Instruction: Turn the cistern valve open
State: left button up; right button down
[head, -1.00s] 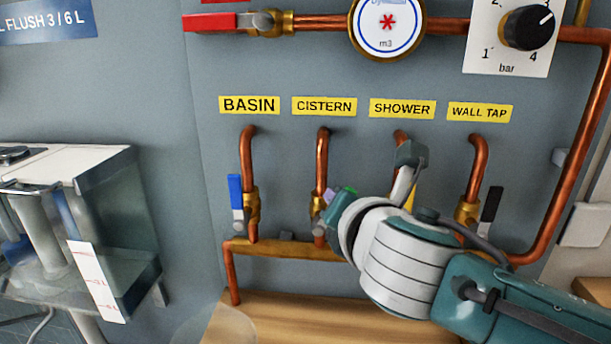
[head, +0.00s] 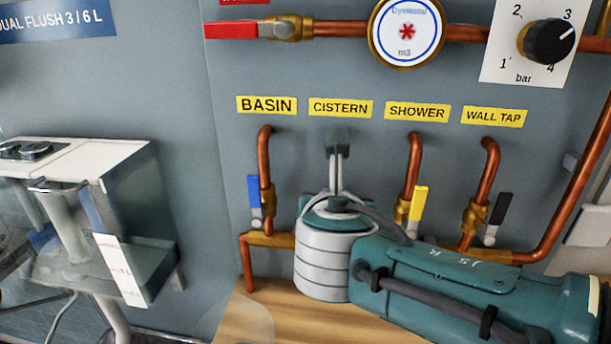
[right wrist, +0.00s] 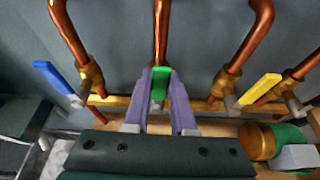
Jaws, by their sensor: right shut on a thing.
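The cistern valve's green handle (right wrist: 160,80) shows in the right wrist view, at the foot of the middle copper pipe (right wrist: 162,30). My right gripper (right wrist: 161,88) is shut on this handle, with a purple finger on each side. The handle appears roughly in line with its pipe. In the head view my right wrist and forearm hide the cistern pipe, valve and gripper fingers; the yellow CISTERN label (head: 340,107) shows above them. My left gripper is in neither view.
The blue basin lever (head: 254,192) is close on the left, the yellow shower lever (head: 419,203) close on the right. The black wall tap lever (head: 501,208) is further right. A brass manifold (right wrist: 120,101) runs behind. A clear cistern (head: 150,235) stands left.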

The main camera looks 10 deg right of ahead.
dwell(0.3)
jog(key=c, duration=0.7)
grip_release()
jog(key=shift+c, duration=0.2)
jog(key=shift+s+r, duration=0.1)
jog(key=p+v, duration=0.3)
jog(key=v, duration=0.6)
jog(key=shift+s+p, duration=0.3)
jog(key=shift+p, duration=0.05)
jog(key=shift+a+r, duration=0.1)
